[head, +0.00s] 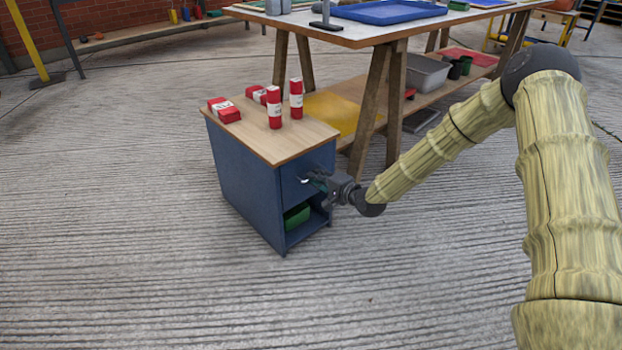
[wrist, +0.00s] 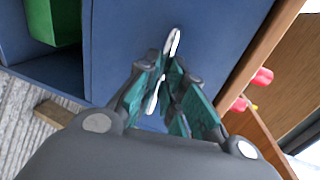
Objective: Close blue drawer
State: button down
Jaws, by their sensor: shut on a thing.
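The blue drawer (head: 300,178) is the upper front of a small blue cabinet (head: 245,185) with a wooden top. Its front looks about flush with the cabinet; the head view shows no clear gap. In the wrist view, the blue drawer front (wrist: 225,40) faces me with a pale metal handle (wrist: 174,42). My gripper (head: 318,183) is at the drawer front, and in the wrist view its teal fingers (wrist: 165,88) are shut on the handle. The fingers hide part of the handle.
Several red-and-white packages (head: 274,108) stand on the cabinet top. A green box (head: 297,216) sits in the open lower compartment. A wooden work table (head: 375,40) with a lower shelf stands close behind and right. The concrete floor in front is clear.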

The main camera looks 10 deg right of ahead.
jog(key=shift+w, duration=0.15)
jog(key=c, duration=1.5)
grip_release()
jog(key=shift+w+a, duration=0.1)
jog(key=shift+a, duration=0.05)
jog(key=v, duration=1.2)
jog(key=shift+f, duration=0.1)
